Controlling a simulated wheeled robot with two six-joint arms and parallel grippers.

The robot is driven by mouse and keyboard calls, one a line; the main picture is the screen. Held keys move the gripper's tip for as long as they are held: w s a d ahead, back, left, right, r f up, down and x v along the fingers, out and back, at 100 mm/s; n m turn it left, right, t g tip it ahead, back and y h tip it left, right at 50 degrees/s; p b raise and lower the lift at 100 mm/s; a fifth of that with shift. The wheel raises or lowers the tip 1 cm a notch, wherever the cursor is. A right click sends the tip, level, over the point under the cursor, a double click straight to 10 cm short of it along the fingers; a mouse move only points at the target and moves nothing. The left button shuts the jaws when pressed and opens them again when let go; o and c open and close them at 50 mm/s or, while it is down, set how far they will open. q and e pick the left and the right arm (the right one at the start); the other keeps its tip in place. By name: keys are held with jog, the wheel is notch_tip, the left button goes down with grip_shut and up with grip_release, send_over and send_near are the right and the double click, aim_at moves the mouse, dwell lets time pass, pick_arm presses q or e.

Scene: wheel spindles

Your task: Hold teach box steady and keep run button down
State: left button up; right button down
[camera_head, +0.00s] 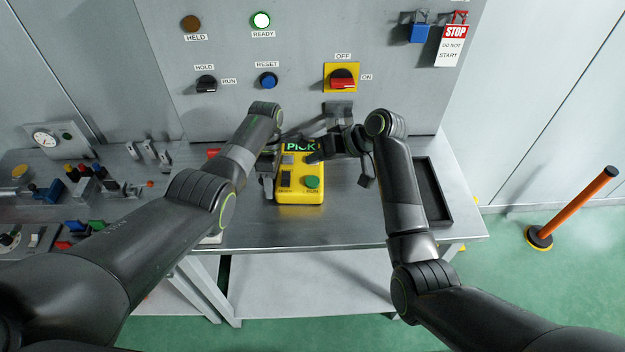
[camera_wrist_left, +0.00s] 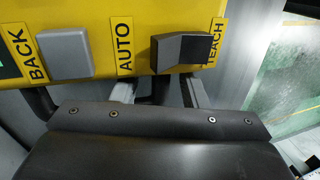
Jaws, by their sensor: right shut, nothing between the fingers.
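The yellow teach box (camera_head: 299,196) lies on the metal bench and shows a "PICK" display at its top. Its green button (camera_head: 312,182) is uncovered at the lower right; its label is too small to read. My left gripper (camera_head: 270,187) is at the box's left side; its fingertips are mostly hidden, so its grip is unclear. The left wrist view shows the box's side close up (camera_wrist_left: 118,10), with a grey BACK button (camera_wrist_left: 65,53) and a black AUTO/TEACH selector (camera_wrist_left: 183,49).
A panel behind has a lit READY lamp (camera_head: 262,20), a red OFF/ON switch (camera_head: 342,79) and a STOP tag (camera_head: 455,45). A black tray (camera_head: 433,192) lies on the right of the bench. Small parts and a gauge (camera_head: 45,139) crowd the left. The bench front is clear.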

pick_arm(q)
jog(key=v, duration=1.2)
pick_arm(e)
jog(key=shift+d, duration=0.1)
